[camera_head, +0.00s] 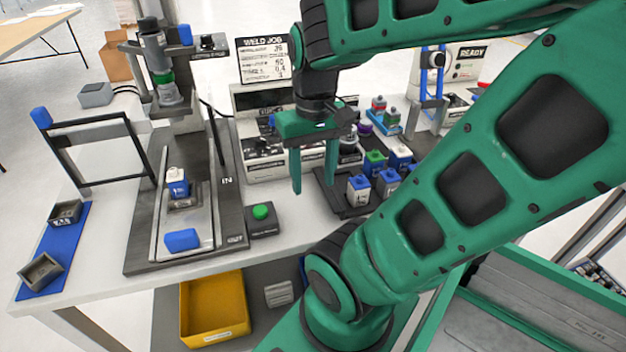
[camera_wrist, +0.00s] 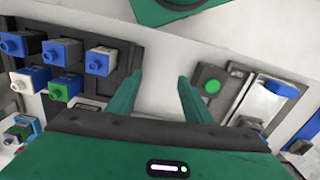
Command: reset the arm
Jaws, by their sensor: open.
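My green arm reaches across the right half of the head view. My gripper (camera_head: 313,178) points down above the white bench (camera_head: 110,210), between the green button box (camera_head: 261,218) and the dark tray (camera_head: 340,206) of small blocks. Its two fingers are apart with nothing between them. In the wrist view my gripper (camera_wrist: 160,85) is also open, with bare bench between the fingertips. The button box (camera_wrist: 212,85) lies just right of the fingers there, and several blue, white and green blocks (camera_wrist: 62,52) lie to the left.
A press-like station (camera_head: 165,80) on a grey base holds a white and blue block (camera_head: 177,183). A black frame (camera_head: 100,150) and a blue mat (camera_head: 50,262) with two small trays are left. A yellow bin (camera_head: 212,306) sits below. A sign (camera_head: 263,60) stands behind.

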